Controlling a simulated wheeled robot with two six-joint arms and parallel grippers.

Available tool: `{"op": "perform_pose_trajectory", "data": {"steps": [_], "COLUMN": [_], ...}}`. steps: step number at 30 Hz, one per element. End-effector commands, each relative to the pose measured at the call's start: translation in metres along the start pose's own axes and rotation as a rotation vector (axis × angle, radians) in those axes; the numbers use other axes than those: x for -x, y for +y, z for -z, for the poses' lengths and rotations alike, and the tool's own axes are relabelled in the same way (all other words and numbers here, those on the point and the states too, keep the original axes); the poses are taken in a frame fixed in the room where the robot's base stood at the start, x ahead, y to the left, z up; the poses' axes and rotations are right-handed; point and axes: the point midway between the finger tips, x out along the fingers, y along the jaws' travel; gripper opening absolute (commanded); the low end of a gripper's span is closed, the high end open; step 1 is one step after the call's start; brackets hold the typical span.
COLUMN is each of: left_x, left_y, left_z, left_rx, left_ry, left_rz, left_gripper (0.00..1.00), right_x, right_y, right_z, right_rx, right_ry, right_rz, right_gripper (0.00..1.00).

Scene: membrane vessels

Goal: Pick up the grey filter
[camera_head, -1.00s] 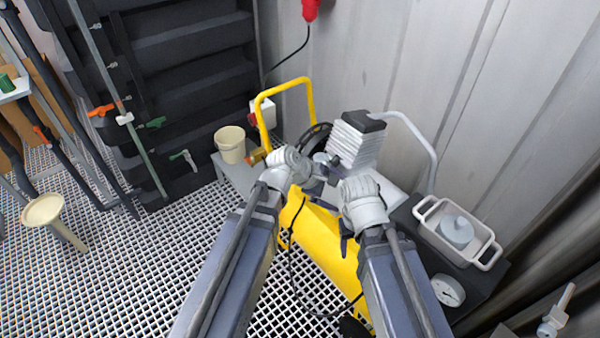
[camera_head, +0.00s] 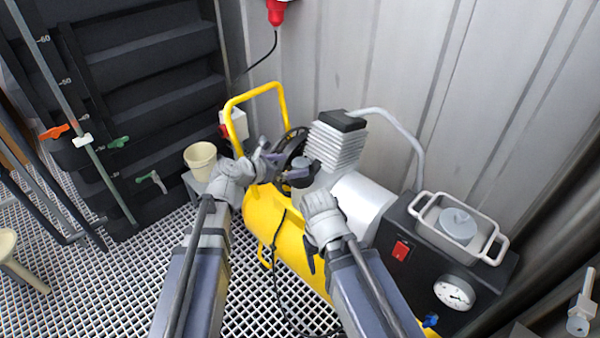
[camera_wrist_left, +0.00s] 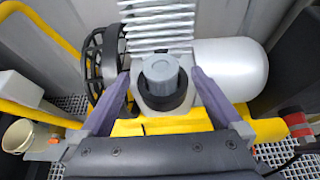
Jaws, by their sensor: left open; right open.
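The grey filter, a round grey cap on a black base, sits on the compressor; it shows at the middle of the left wrist view (camera_wrist_left: 160,72) and small in the head view (camera_head: 299,171). My left gripper (camera_head: 288,161) is open at the filter. In the left wrist view its two purple-grey fingers (camera_wrist_left: 161,80) stand on either side of the cap, with gaps visible; I cannot tell whether their tips are level with it. My right gripper (camera_head: 311,245) is lower and to the right, above the yellow tank, its fingers mostly hidden by its wrist.
The yellow compressor (camera_head: 272,222) has a finned head (camera_head: 337,143) behind the filter and a yellow handle (camera_head: 257,92). A beige bucket (camera_head: 200,158) stands left. A white tray (camera_head: 428,212) with a grey knobbed disc (camera_head: 458,224) sits on the black box at right. A corrugated wall closes the back.

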Motion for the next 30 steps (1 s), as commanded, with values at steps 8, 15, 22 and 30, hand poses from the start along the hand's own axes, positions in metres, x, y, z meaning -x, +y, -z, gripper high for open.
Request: {"op": "perform_pose_trajectory", "data": {"steps": [8,15,22,30], "left_x": [-0.02,-0.051,-0.051,-0.051], "left_y": [0.0,0.0,-0.001,-0.001], "left_z": [0.004,0.005,0.003,0.003], "left_rx": [-0.001,-0.002,-0.001,-0.001], "left_ry": [0.0,0.0,0.0,0.0], "left_rz": [0.001,0.0,0.0,0.0], "left_gripper": [0.99,0.99,0.99,0.69], "right_x": [-0.013,-0.026,-0.025,-0.025], "right_y": [-0.001,-0.003,-0.002,-0.002], "right_z": [0.001,0.002,0.002,0.002], "right_rx": [0.0,0.0,0.0,0.0], "right_ry": [0.0,0.0,0.0,0.0], "right_rz": [0.0,0.0,0.0,0.0], "right_gripper": [0.63,0.63,0.63,0.63]}}
